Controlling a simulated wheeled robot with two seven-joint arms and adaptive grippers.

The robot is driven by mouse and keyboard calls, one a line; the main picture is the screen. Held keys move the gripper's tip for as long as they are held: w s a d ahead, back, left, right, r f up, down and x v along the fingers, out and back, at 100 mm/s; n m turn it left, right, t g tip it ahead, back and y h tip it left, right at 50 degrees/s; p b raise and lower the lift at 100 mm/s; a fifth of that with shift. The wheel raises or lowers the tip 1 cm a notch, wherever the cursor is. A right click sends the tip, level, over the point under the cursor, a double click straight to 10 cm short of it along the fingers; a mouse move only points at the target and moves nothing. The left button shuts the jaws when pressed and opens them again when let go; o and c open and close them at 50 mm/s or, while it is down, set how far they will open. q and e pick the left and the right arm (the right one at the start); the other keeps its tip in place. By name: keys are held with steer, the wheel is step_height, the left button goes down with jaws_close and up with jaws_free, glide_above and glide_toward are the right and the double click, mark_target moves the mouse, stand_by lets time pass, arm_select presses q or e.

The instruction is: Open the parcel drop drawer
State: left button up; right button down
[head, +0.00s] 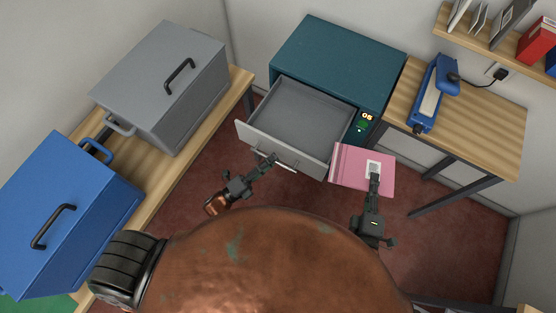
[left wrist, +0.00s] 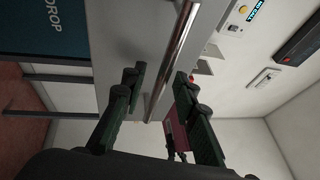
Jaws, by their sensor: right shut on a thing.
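The teal parcel drop cabinet (head: 340,60) stands at the back. Its grey drawer (head: 312,112) is pulled well out, and the part of its inside that shows is empty. A metal bar handle (head: 285,164) runs along the drawer front; it also shows in the left wrist view (left wrist: 172,55). My left gripper (head: 270,160) is at the handle, with its open fingers (left wrist: 158,82) on either side of the bar; contact cannot be told. My right gripper (head: 375,181) is shut on a pink parcel (head: 350,168) with a white label, held right of the drawer front.
A grey lidded box (head: 165,85) and a blue one (head: 70,215) stand on a wooden bench at the left. A wooden table (head: 485,125) with a blue device (head: 435,92) is at the right, below a shelf (head: 490,35). Red floor shows between.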

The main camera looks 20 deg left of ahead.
arm_select(q)
steer(key=v, duration=1.1)
arm_select(e)
steer(key=shift+w, duration=0.1)
